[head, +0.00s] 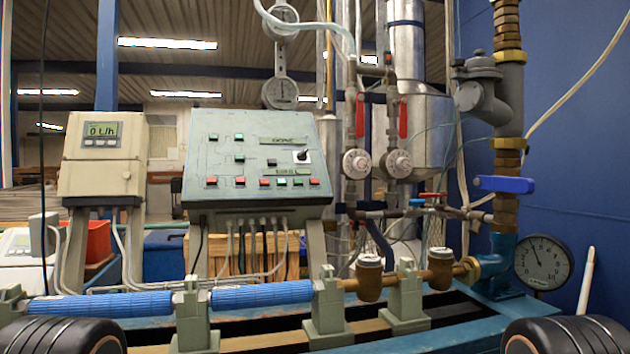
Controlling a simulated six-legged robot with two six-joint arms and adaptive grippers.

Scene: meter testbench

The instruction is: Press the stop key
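A grey sloped control panel (225,195) stands in the middle of the head view. The key labels are too small to read, so I cannot tell which key is the stop key. No key is visibly covered. Neither of my grippers shows in the view.
A beige meter box (104,155) reading 0 l/h stands left of the panel. Blue pipes (262,295) and brass fittings (440,268) run in front, below it. Valves with red handles (403,118) and a pressure gauge (543,261) are at the right. The space before the panel face looks clear.

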